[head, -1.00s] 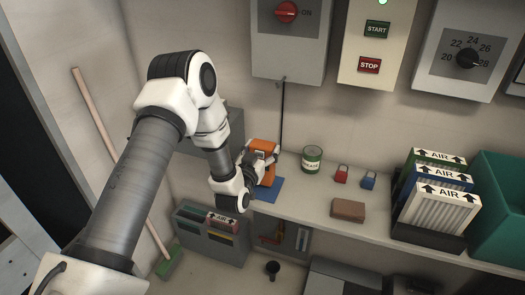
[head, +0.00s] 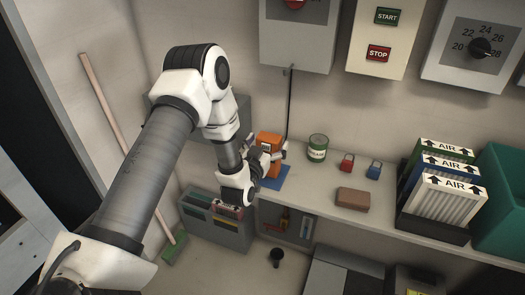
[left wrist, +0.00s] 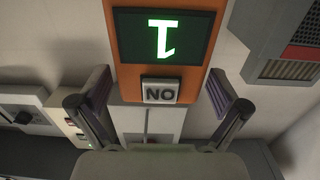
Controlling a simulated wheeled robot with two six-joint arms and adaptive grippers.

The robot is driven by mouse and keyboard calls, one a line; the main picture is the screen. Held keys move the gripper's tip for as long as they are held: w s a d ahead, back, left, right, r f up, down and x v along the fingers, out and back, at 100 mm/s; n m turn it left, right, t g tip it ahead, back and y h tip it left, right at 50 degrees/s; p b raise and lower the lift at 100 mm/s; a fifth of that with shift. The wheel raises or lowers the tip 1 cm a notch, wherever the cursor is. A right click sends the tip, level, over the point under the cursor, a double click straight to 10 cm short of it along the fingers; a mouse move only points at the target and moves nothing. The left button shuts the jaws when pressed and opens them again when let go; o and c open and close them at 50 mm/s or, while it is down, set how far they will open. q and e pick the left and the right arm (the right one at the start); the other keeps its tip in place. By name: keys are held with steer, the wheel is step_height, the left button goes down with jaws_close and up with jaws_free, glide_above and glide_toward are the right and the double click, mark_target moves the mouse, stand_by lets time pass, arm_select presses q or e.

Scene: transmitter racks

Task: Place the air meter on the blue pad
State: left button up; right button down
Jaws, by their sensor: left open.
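The air meter is an orange box (head: 268,140) that appears upright over the blue pad (head: 275,182) at the left end of the shelf. Its lower part is hidden by my gripper, so I cannot see its full contact with the pad. My left gripper (head: 273,156) is in front of the meter, with its fingers spread. In the left wrist view, the orange meter (left wrist: 216,82) shows a dark screen with green characters and a grey button, upside down. The open left fingers (left wrist: 160,105) are on either side of its end, with visible gaps. My right gripper is out of view.
Air filters stand in a dark rack (head: 432,230) further right. A grey bin (head: 217,230) is below the left arm.

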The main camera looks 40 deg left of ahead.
arm_select(q)
steer(key=b+v, duration=0.2)
steer(key=v, duration=0.9)
steer(key=s+d+f+m+g+h, duration=0.15)
steer(key=s+d+f+g, duration=0.3)
steer(key=f, duration=0.45)
steer(key=s+d+f+m+g+h, duration=0.15)
steer(key=s+d+f+g, duration=0.3)
steer(key=f, duration=0.55)
steer(key=s+d+f+g, duration=0.1)
steer(key=s+f+g, duration=0.1)
steer(key=s, duration=0.3)
steer(key=s+f+g, duration=0.2)
steer(key=s+g, duration=0.2)
steer(key=s, duration=0.2)
steer(key=s+d+f+g+h, duration=0.1)
steer(key=s+f+g, duration=0.1)
steer(key=s, duration=0.4)
steer(key=shift+d+f+n+g, duration=0.3)
steer(key=shift+f+n+g, duration=0.1)
steer(key=shift+f, duration=0.25)
